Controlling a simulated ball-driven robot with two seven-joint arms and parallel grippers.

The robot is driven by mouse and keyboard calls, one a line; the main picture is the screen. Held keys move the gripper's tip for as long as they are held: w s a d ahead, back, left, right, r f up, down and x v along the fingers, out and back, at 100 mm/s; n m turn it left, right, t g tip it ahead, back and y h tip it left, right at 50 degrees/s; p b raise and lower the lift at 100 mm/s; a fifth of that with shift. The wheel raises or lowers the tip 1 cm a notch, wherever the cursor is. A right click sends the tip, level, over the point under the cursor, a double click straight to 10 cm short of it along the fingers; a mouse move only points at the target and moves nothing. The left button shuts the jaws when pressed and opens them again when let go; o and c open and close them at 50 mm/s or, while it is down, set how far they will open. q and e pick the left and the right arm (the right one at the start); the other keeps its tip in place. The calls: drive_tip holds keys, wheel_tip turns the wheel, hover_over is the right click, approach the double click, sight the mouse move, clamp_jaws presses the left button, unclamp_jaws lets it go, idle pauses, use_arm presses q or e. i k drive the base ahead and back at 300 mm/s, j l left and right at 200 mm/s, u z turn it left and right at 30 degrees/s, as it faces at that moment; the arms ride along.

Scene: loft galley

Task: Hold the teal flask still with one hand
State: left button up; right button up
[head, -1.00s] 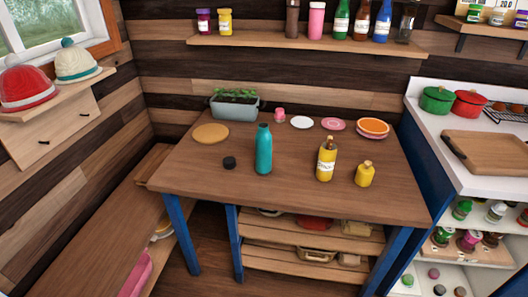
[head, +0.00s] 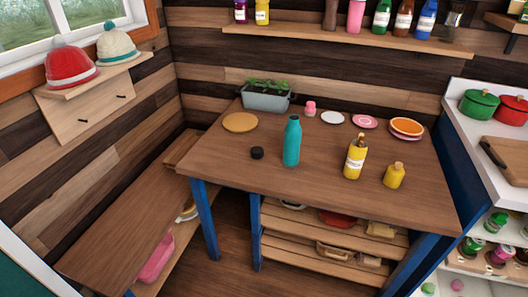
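The teal flask (head: 291,142) stands upright on the wooden table (head: 220,166), left of the table's middle. Its top shows no black cap. A small black round piece (head: 257,153), which looks like a cap, lies on the table to the left of the flask. Nothing touches the flask. Neither of my grippers shows in the head view.
A yellow labelled bottle (head: 354,160) and a smaller yellow jar (head: 394,176) stand right of the flask. A planter (head: 266,102), a round board (head: 240,122), a pink jar (head: 310,108) and small plates sit toward the back. The table front near the flask is clear.

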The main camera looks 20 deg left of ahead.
sight(293, 130)
drive_tip(key=i+l+u, duration=0.3)
drive_tip(key=i+l, duration=0.15)
drive_tip(key=i+l+u, duration=0.35)
drive_tip(key=i+l, duration=0.3)
